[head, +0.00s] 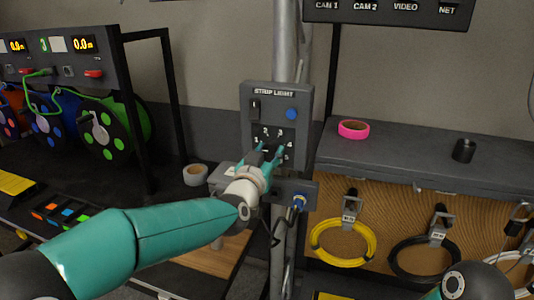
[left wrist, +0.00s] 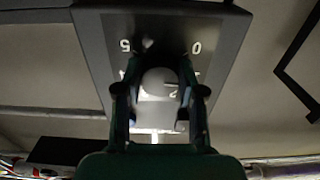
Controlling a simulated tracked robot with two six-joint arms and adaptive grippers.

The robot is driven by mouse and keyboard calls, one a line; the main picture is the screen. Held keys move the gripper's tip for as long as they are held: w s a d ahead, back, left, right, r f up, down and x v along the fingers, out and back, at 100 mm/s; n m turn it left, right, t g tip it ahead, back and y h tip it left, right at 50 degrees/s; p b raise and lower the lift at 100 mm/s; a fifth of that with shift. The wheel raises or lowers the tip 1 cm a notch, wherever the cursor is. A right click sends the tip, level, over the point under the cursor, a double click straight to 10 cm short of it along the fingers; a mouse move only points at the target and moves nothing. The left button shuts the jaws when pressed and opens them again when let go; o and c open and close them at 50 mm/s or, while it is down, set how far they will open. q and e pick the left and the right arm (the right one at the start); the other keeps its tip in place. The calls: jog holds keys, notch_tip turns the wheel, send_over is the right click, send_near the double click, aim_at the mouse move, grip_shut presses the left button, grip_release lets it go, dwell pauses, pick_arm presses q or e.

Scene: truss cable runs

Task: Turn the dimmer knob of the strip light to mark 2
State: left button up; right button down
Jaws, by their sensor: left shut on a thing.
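The dark grey strip light box (head: 300,98) is fixed to a metal pole and has a numbered dial on its face. My left gripper (head: 270,158) is at the dial, its two teal fingers on either side of the knob. In the left wrist view the round grey knob (left wrist: 158,82) sits between the fingers of my left gripper (left wrist: 160,90), which is shut on it. The dial appears upside down there, with 5 and 0 readable and other marks partly hidden by fingers and knob. I cannot tell which mark the knob points to. My right gripper is not visible.
A black rocker switch (head: 255,110) and a blue button (head: 291,114) sit above the dial. A blue connector (head: 299,202) is below the box. Cable reels (head: 100,130) stand left.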

pick_arm(q)
jog(key=shift+a, duration=0.15)
jog(key=shift+c, duration=0.6)
jog(key=shift+m, duration=0.3)
jog(key=m+p, duration=0.1)
jog(key=m, duration=0.4)
jog(key=m+p, duration=0.1)
jog(key=m, duration=0.5)
jog(key=shift+m, duration=0.4)
